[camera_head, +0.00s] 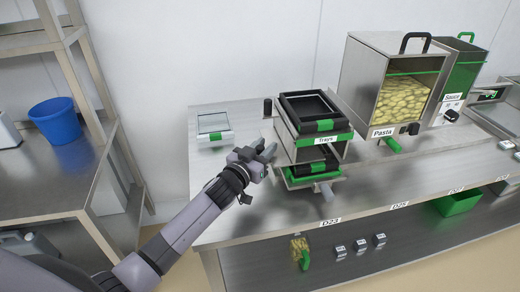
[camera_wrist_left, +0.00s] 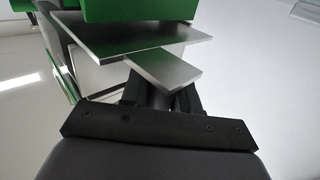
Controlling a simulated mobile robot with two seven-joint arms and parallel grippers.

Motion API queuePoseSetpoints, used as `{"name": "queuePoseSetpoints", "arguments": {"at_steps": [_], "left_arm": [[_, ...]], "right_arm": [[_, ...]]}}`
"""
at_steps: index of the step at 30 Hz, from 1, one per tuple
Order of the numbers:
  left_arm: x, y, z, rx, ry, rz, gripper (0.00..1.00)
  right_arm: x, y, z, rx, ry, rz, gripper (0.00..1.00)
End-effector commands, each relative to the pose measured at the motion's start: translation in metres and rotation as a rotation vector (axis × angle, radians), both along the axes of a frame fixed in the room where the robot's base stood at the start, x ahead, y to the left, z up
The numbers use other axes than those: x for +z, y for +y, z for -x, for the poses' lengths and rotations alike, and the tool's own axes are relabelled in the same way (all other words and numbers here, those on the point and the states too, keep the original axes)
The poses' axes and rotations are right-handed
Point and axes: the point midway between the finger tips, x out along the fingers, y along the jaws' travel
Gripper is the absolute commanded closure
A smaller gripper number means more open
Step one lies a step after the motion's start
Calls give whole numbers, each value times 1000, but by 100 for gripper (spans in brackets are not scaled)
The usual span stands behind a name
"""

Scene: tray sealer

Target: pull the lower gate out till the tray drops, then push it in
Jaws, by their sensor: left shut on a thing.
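The tray dispenser (camera_head: 322,142), labelled "Trays", stands on the steel counter with black trays (camera_head: 312,105) stacked in its top. A black piece with green parts (camera_head: 307,170), which looks like a tray, shows low under the body. My left gripper (camera_head: 268,152) is at the dispenser's left side. In the left wrist view the gripper (camera_wrist_left: 170,97) is shut on the flat metal tab of the lower gate (camera_wrist_left: 165,70). A wider metal plate (camera_wrist_left: 125,40) lies just beyond the tab, under a green part. How far the gate is out cannot be told. My right gripper is not in view.
A scale-like device (camera_head: 213,130) sits left of the dispenser. A black knob (camera_head: 267,107) stands near its upper left. A grey handle (camera_head: 325,190) sticks out at its lower front. The pasta bin (camera_head: 392,85) stands to the right. The counter's left front is clear.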

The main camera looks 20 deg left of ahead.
Motion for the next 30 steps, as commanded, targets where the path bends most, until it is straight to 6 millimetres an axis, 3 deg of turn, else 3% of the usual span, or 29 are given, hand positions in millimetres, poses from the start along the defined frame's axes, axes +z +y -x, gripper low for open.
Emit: {"name": "queuePoseSetpoints", "arguments": {"at_steps": [1,2,3,14,30], "left_arm": [[-1,0,0,0,2,0,60],[-1,0,0,0,2,0,51],[-1,0,0,0,2,0,49],[-1,1,4,1,2,0,49],[-1,13,64,1,3,0,49]], "right_arm": [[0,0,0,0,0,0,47],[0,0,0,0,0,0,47],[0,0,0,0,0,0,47],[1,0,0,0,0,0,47],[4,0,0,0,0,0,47]]}}
